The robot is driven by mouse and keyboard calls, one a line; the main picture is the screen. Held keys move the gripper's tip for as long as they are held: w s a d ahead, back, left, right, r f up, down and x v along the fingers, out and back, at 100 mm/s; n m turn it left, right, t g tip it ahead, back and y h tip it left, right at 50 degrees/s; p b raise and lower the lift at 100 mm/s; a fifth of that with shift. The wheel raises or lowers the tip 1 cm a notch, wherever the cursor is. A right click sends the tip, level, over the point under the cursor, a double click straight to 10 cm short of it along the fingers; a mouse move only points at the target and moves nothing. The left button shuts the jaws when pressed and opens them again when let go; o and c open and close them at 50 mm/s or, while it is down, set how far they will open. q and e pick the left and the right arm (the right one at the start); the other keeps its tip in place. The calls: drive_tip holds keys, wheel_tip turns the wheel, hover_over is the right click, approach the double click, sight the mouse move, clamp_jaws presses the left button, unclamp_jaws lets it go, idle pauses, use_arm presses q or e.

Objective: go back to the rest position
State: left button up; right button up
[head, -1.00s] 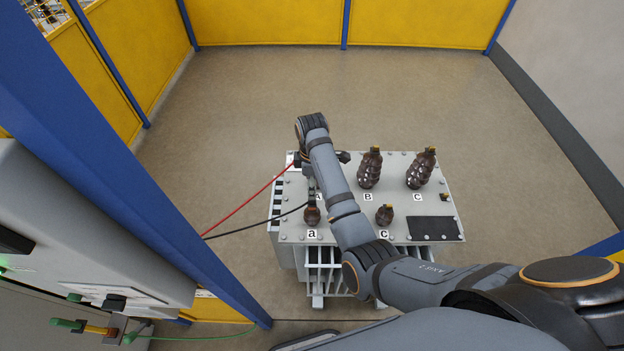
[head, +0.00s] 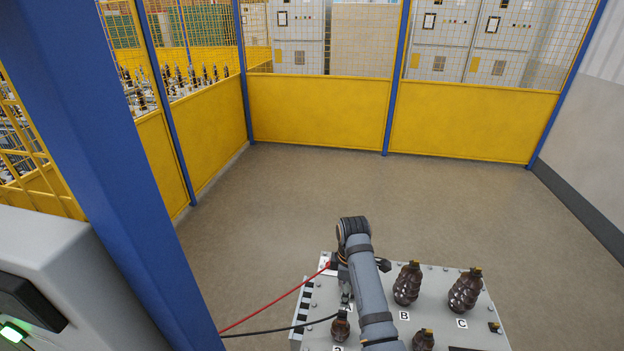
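In the head view my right arm comes in over a grey metal box top. My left gripper is not in view.
Large ribbed brown insulators stand at B (head: 407,286) and C (head: 465,291); a small one (head: 422,341) is at the bottom edge. A red cable (head: 275,310) and a black cable (head: 280,330) run left. A blue post (head: 110,150) stands left; yellow fence panels (head: 318,112) stand behind open floor.

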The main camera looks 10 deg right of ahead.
drive_tip(key=s+d+f+m+t, duration=0.2)
drive_tip(key=s+d+f+m, duration=0.3)
drive_tip(key=s+d+m, duration=0.45)
drive_tip(key=s+r+m+t, duration=0.2)
drive_tip(key=s+r+m, duration=0.2)
drive_tip(key=s, duration=1)
wheel_tip(320, 180, down, 31)
drive_tip(key=s+d+g+h+b, duration=0.1)
drive_tip(key=d+g+b, duration=0.15)
drive_tip(key=b, duration=0.35)
drive_tip(key=s+d+f+b, duration=0.1)
drive_tip(key=s+f+b, duration=0.4)
drive_tip(key=s+f, duration=1.4)
wheel_tip(320, 180, down, 4)
drive_tip(key=shift+d+f+m+b, duration=0.1)
drive_tip(key=shift+d+m+b, duration=0.1)
drive_tip(key=shift+m+b, duration=0.15)
